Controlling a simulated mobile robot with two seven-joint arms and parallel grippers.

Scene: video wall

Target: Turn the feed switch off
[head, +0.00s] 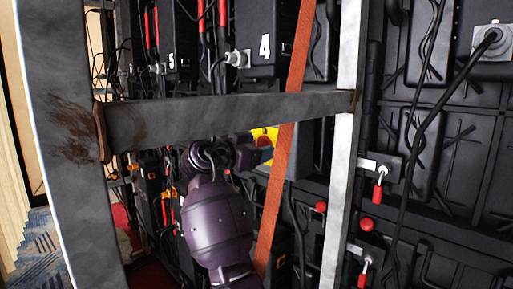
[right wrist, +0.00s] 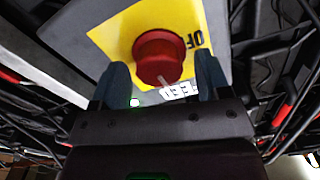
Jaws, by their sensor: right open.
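The feed switch is a round red knob (right wrist: 158,52) on a yellow plate (right wrist: 112,38) with black letters reading "OF", partly cut off. A white label (right wrist: 180,91), partly readable as "FEED", lies beside it. In the head view my right gripper (head: 243,157) is at the switch. My left gripper is not in view.
A grey crossbar (head: 220,118) runs just above my right arm, between a rusty post (head: 70,130) and a pale upright (head: 341,170). The orange strap (head: 280,165) hangs close to my right gripper. Black panels with cables and red-handled latches (head: 377,190) stand at right.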

